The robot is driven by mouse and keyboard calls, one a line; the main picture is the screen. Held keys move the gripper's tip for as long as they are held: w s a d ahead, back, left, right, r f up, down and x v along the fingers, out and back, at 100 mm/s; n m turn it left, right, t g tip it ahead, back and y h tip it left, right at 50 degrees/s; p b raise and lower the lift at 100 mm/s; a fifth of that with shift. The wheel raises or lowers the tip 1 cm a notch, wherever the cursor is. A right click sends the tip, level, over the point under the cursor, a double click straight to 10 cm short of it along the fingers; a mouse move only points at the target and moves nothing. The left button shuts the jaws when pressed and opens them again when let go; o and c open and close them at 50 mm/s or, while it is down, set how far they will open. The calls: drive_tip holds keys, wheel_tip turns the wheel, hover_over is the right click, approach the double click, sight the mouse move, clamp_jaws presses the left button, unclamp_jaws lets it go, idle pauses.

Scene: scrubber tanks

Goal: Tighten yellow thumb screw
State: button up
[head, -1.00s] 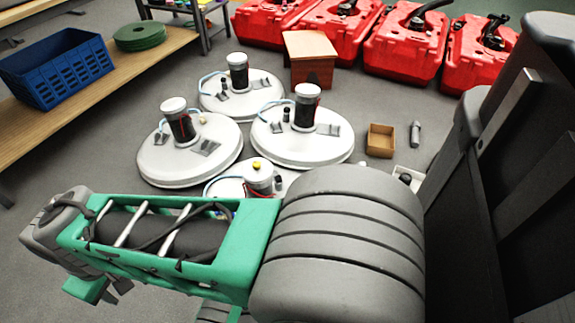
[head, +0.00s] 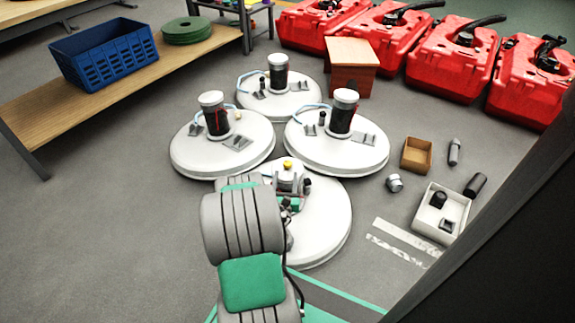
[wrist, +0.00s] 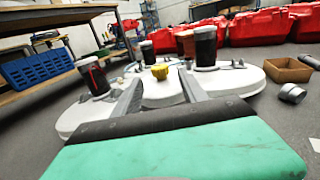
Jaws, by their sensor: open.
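The yellow thumb screw (wrist: 160,71) shows in the wrist view, just beyond and between the tips of my gripper (wrist: 160,79). The two grey fingers are apart, with nothing between them that I can see held. In the head view the yellow screw (head: 288,165) sits on top of the motor unit of the nearest white round tank (head: 330,222). My arm covers the left part of that tank and most of my gripper. I cannot tell whether a finger touches the screw.
Three more white tank lids with dark canisters stand behind, one to the left (head: 190,152). A brown box (head: 416,155), a metal cap (head: 394,183) and a white tray (head: 425,212) lie right. Red tanks (head: 450,62) line the back. A bench with a blue crate (head: 105,55) stands left.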

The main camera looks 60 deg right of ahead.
sight(287, 167)
drive_tip(key=x, duration=0.7)
drive_tip(key=shift+b, duration=0.35)
clamp_jaws()
